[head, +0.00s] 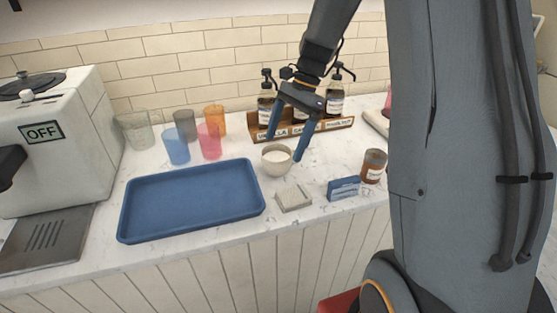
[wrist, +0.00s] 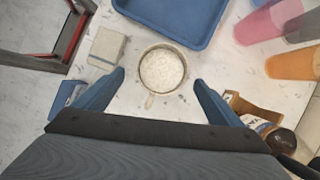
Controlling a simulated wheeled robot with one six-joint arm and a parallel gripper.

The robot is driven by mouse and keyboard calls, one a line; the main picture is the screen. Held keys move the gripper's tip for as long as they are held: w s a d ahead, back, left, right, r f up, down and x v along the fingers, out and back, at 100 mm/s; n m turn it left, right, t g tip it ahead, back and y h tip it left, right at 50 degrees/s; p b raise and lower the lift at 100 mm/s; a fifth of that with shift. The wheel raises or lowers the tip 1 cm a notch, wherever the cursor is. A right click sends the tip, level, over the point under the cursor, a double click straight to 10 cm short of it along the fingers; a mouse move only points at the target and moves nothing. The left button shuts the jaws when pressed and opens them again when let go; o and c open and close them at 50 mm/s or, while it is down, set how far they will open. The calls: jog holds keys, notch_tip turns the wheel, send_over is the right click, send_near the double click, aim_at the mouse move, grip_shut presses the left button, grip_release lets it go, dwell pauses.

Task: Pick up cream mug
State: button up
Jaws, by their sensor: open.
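The cream mug (head: 276,160) stands upright on the white marble counter, just right of the blue tray. In the wrist view the mug (wrist: 162,69) shows from above, with its handle pointing toward my gripper and a pale, speckled inside. My gripper (head: 285,148) is open, with its blue fingers spread apart above the counter near the mug. In the wrist view the fingertips of my gripper (wrist: 158,77) lie to either side of the mug's handle side, and nothing is held between them.
The blue tray (head: 128,222) lies left of the mug. Coloured cups (head: 209,141) stand behind the tray. A syrup bottle rack (head: 343,123) is behind my gripper. A square coaster stack (head: 294,197), blue box (head: 343,188) and brown jar (head: 373,166) sit at the front right.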

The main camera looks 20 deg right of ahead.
aim_at(279, 153)
jog(key=shift+a+p+x, duration=0.25)
jog(key=shift+p+x, duration=0.5)
jog(key=shift+x, duration=1.45)
jog(key=shift+r, duration=0.1)
jog(key=c, duration=1.4)
